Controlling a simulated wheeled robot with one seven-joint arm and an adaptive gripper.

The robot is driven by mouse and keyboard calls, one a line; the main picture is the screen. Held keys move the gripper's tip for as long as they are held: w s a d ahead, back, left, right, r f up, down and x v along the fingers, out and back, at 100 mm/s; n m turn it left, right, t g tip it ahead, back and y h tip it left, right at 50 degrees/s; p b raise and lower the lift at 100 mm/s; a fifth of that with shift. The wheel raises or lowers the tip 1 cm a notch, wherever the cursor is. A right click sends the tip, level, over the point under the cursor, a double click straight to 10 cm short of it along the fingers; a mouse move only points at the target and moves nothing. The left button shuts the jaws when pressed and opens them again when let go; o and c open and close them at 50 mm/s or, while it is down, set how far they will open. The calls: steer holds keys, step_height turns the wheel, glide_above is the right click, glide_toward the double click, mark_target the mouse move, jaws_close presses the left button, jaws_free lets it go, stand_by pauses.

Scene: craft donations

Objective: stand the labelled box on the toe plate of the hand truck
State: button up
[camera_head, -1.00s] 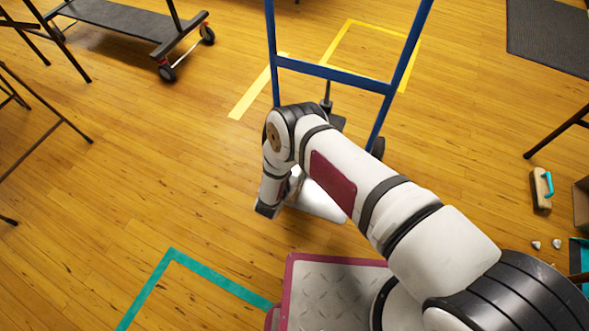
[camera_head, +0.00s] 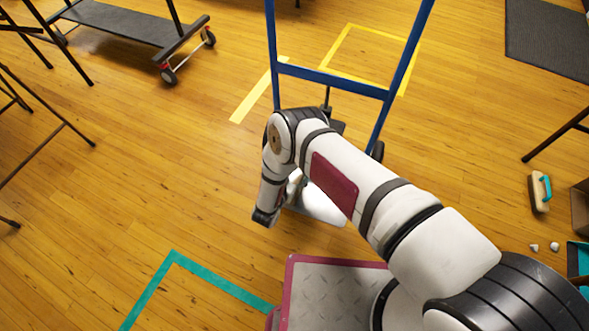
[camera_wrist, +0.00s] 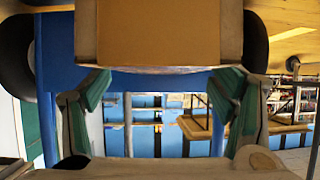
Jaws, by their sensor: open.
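The blue hand truck (camera_head: 335,79) stands upright beyond my arm in the head view. Its bright toe plate (camera_head: 322,208) shows partly below my forearm. In the wrist view, where the floor is at the top, a tan-fronted box (camera_wrist: 158,32) with pale grey side margins stands before the truck's blue frame (camera_wrist: 170,78), between its two wheels. My arm hides the box in the head view, and its contact with the plate is out of frame. I read no label. My gripper (camera_wrist: 163,88) is open, its green-padded fingers apart and empty, with the box just beyond the tips.
A low dark cart (camera_head: 130,25) stands at upper left, with black folding legs along the left edge. A brush (camera_head: 540,192) and two small pale pieces lie at right. Yellow and teal tape mark the floor. Open floor lies left of my arm.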

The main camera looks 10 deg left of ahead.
steer(key=p+v, duration=0.4)
steer(key=v, duration=0.5)
steer(key=shift+s, duration=0.2)
steer(key=shift+r, duration=0.1)
